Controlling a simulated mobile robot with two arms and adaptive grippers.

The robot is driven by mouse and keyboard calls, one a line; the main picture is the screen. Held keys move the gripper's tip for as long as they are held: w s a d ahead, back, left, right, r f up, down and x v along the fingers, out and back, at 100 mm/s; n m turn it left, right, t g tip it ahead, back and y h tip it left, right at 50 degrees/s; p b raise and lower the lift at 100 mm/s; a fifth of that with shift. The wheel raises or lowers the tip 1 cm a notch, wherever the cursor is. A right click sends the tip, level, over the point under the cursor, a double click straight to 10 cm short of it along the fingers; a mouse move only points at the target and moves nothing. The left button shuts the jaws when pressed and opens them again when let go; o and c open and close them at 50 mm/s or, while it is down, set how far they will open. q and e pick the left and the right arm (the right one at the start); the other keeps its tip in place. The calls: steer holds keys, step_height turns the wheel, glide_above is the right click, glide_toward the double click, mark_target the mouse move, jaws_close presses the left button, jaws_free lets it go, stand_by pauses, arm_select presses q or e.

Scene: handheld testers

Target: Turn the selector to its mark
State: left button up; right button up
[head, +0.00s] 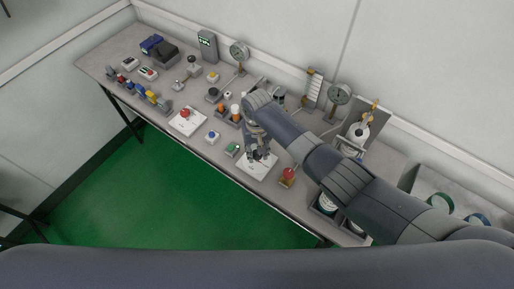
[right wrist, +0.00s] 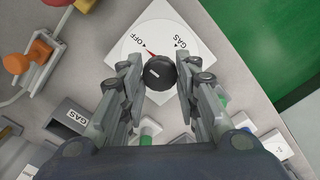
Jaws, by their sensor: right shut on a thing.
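The selector is a black round knob (right wrist: 156,73) on a white plate (right wrist: 193,42) with the printed words OFF and GAS, each with a small black mark. A red pointer shows at the knob's edge and points close to the OFF mark. The GAS mark lies further right. My right gripper (right wrist: 157,80) is shut on the knob, one finger on each side. In the head view the right gripper (head: 261,156) reaches down over the white plate (head: 253,171), and the knob is mostly hidden there. My left gripper is not in view.
A red knob on a yellowish block (head: 287,176) stands close right of the plate. A green-topped device (head: 232,150) is close left. Another white plate with a red knob (head: 187,121) lies further left. Gauges and other devices line the bench's back. Green floor (head: 170,200) lies in front.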

steer(key=shift+m, duration=0.4)
steer(key=o, duration=1.1)
step_height(320, 180, up, 12)
stand_by(0.6)
